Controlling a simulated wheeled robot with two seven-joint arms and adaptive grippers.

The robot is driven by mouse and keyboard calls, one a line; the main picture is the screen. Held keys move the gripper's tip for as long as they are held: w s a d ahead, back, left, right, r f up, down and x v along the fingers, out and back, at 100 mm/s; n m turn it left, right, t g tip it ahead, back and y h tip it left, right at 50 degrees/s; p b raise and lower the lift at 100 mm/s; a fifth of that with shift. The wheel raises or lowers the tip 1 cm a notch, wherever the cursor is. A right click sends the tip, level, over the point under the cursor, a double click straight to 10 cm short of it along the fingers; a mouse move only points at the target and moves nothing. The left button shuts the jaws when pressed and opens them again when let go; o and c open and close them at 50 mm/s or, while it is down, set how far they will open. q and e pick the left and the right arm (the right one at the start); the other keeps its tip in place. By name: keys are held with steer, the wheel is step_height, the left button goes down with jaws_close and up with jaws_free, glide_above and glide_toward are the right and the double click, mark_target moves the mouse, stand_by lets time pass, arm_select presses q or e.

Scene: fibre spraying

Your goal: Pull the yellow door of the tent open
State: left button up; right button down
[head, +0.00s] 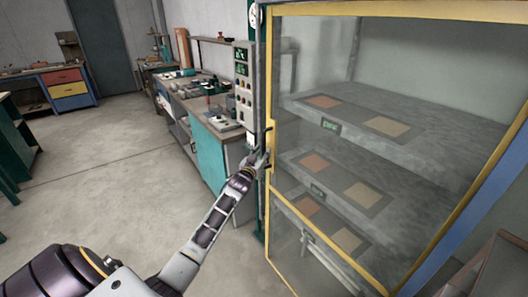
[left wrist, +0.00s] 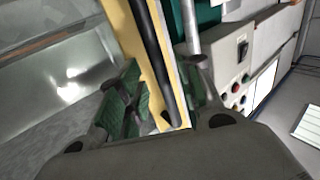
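The tent's yellow-framed door (head: 269,112) with clear panels stands at the right in the head view and looks closed. Its yellow frame (left wrist: 152,66) and a dark upright handle bar (left wrist: 157,52) show in the left wrist view. My left gripper (head: 262,158) is at the door's left edge, at handle height. In the left wrist view, the two green-padded fingers of the gripper (left wrist: 168,98) stand apart on either side of the bar. A gap shows between the left finger and the bar. My right gripper is not in view.
Inside the tent are shelves with orange and tan panels (head: 388,126). A control box (head: 242,82) with buttons is mounted just left of the door. A cluttered workbench (head: 203,110) with a teal cabinet stands behind my gripper. The floor (head: 110,165) at left is clear.

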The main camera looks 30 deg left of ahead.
arm_select(q)
steer(key=shift+w+a, duration=0.15)
steer(key=shift+w, duration=0.55)
steer(key=shift+w+a, duration=0.1)
steer(key=shift+w, duration=0.55)
steer(key=shift+c, duration=0.2)
jaws_close()
